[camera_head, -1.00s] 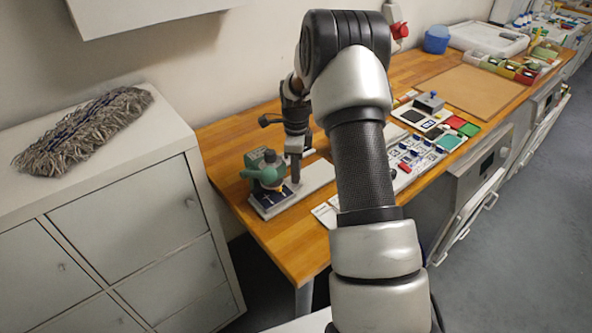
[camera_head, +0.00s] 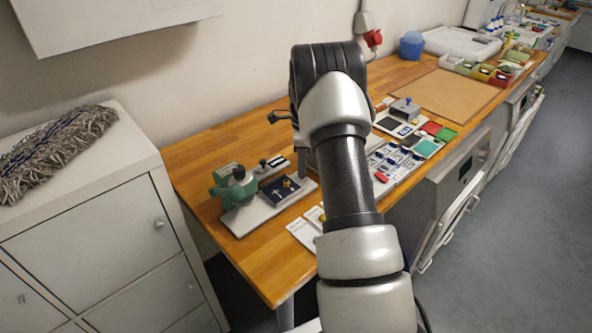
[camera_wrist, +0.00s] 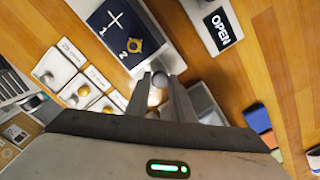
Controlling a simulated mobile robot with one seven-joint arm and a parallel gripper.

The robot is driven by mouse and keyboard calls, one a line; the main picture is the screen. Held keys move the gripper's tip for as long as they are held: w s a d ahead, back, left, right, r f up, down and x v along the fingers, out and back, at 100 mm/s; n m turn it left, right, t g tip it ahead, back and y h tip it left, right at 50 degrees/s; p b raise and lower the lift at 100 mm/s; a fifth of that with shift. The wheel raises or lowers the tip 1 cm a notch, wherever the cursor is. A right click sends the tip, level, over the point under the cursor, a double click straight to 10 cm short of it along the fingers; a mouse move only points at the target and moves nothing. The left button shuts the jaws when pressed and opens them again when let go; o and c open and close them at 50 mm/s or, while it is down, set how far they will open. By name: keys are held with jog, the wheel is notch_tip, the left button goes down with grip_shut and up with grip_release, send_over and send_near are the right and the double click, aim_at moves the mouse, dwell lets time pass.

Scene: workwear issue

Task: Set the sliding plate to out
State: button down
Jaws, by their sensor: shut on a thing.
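The sliding plate looks to be the dark blue plate (camera_head: 277,192) with a white cross and a brass knob (camera_head: 287,184). It lies on the right part of a long white base (camera_head: 240,219), clear of the green device (camera_head: 226,192) at the base's left. In the wrist view the blue plate (camera_wrist: 104,30) and brass knob (camera_wrist: 134,45) lie beyond the fingertips, apart from them. My gripper (camera_wrist: 160,76) is shut on a small pale round piece (camera_wrist: 156,95), partly covered by the fingers.
A plate marked OPEN (camera_wrist: 222,29) lies behind the base. Cards with brass pieces (camera_wrist: 77,90) lie beside it. Rows of blue-topped pieces (camera_head: 392,160) and coloured pads (camera_head: 427,147) stand further right. Bare wood (camera_head: 195,160) is at the table's left.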

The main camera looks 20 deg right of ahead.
jog(key=shift+w+d+r, duration=0.1)
jog(key=shift+d, duration=0.15)
jog(key=c, duration=1.5)
grip_release()
jog(key=shift+d, duration=0.1)
jog(key=shift+c, duration=0.2)
notch_tip(320, 180, up, 17)
jog(key=shift+r, duration=0.15)
